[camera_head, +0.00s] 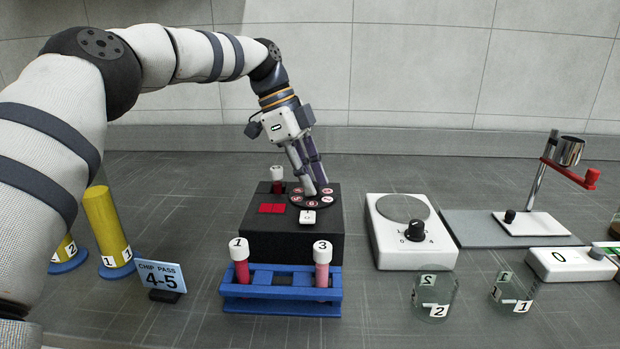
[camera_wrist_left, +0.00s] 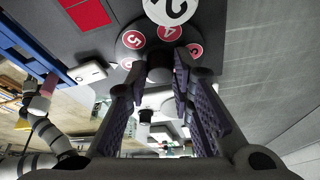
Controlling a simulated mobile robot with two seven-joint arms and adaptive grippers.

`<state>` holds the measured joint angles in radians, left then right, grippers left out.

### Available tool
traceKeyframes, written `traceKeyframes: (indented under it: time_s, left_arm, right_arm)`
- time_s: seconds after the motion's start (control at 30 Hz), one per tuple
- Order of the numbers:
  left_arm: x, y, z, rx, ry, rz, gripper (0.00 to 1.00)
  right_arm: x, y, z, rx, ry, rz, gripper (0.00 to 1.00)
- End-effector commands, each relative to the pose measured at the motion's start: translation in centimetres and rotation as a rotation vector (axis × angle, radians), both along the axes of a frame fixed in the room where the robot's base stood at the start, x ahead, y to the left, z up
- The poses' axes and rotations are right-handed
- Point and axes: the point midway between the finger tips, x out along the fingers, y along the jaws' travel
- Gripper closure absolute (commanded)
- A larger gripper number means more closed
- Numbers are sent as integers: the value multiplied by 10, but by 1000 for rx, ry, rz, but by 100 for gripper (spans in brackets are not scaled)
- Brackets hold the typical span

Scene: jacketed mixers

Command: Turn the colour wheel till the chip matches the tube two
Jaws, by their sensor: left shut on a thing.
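The colour wheel (camera_head: 322,203), a dark disc with red numbered spots, sits on top of a black box (camera_head: 293,244). My left gripper (camera_head: 318,191) points down over the wheel; in the left wrist view its fingers close around the dark knob (camera_wrist_left: 160,68) at the wheel's middle. Tube two (camera_head: 277,187), dark red with a white cap, stands upright at the back of the box. Its cap (camera_wrist_left: 170,8) reads 2 in the left wrist view. A red chip patch (camera_head: 272,208) lies on the box top, left of the wheel. My right gripper is not in view.
A blue rack (camera_head: 281,302) holds tubes 1 (camera_head: 240,268) and 3 (camera_head: 322,272) in front of the box. A sign (camera_head: 160,275) reads CHIP PASS 4-5. Yellow cylinders stand left. A white stirrer (camera_head: 415,252), glass beakers and a clamp stand are right.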

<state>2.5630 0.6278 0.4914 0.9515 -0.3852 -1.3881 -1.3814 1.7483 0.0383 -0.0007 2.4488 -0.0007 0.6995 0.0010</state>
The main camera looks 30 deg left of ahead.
Motion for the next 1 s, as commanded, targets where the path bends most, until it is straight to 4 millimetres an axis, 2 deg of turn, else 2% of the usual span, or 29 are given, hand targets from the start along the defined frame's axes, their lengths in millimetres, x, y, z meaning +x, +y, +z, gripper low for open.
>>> traceKeyframes:
  time_s: [0.3,0.33,0.4,0.73,1.0]
  left_arm:
    - [0,0,-2,1,3,-3,100]
    - [0,0,-2,1,3,-3,74]
    - [0,0,-2,1,3,-3,58]
    - [0,1,3,1,0,-1,58]
    - [-5,21,53,3,0,0,58]
  right_arm:
    - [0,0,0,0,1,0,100]
    - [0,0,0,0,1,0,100]
    - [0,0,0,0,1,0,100]
    - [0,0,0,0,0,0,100]
    - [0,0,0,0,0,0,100]
